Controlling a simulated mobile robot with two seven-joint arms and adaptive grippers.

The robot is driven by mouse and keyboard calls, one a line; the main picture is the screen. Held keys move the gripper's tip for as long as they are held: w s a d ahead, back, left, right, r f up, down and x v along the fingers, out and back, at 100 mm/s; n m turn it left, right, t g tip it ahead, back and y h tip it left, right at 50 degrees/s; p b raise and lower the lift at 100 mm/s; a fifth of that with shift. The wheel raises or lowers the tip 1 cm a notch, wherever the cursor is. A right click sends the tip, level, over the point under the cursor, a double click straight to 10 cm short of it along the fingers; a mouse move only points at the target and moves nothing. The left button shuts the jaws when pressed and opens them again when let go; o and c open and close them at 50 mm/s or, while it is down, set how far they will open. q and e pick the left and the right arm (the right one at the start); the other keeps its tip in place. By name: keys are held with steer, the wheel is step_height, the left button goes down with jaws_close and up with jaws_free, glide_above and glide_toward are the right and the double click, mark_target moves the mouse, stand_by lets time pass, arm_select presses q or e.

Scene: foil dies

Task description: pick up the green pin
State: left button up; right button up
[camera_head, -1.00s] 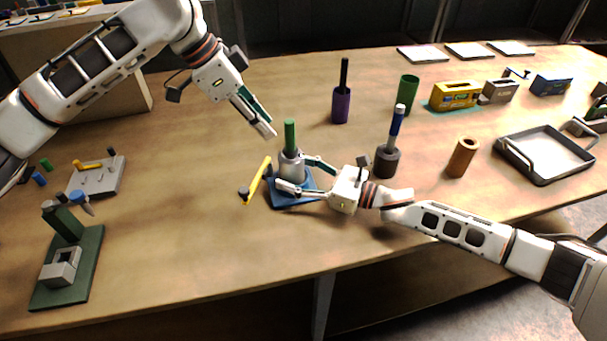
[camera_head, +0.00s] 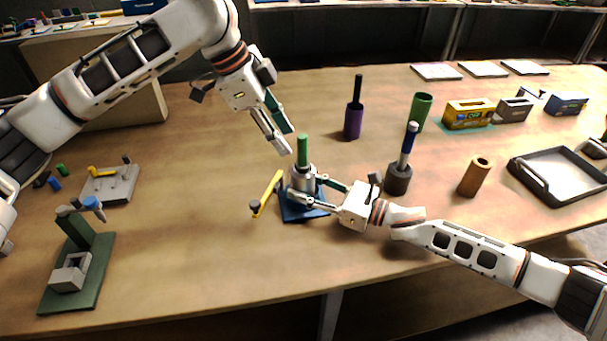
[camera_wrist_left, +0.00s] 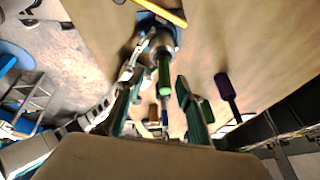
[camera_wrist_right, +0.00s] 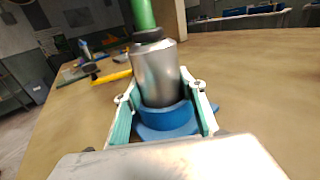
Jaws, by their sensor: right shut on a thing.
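The green pin (camera_head: 303,150) stands upright in a grey metal cylinder (camera_head: 303,180) on a blue base (camera_head: 304,213). It also shows in the left wrist view (camera_wrist_left: 164,78) and, with its top cut off, in the right wrist view (camera_wrist_right: 143,14). My right gripper (camera_head: 306,191) is shut on the metal cylinder's holder, low down by its blue ring (camera_wrist_right: 168,120), one finger on each side. My left gripper (camera_head: 288,142) is open and empty, just left of the pin's upper part in the head view. In its wrist view the pin shows between the fingers, apart from them.
A yellow hammer-like tool (camera_head: 267,193) lies left of the blue base. A purple holder (camera_head: 353,122), a dark holder with a blue-handled tool (camera_head: 398,180) and a brown tube (camera_head: 475,177) stand to the right. Free table lies in front.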

mark_target(303, 138)
arm_select(q)
steer(key=s+d+r+m+t+y, duration=0.25)
steer(key=d+r+m+y, duration=0.35)
steer(key=m, duration=1)
steer(key=shift+t+h, duration=0.4)
steer(key=shift+t, duration=0.05)
steer(key=x, duration=0.3)
steer(key=a+x, duration=0.1)
steer(key=x, duration=0.1)
steer(key=shift+w+f, duration=0.25)
steer(key=shift+a+x, duration=0.2)
steer(key=shift+x, duration=2.45)
steer(key=shift+s, duration=0.1)
jaws_close()
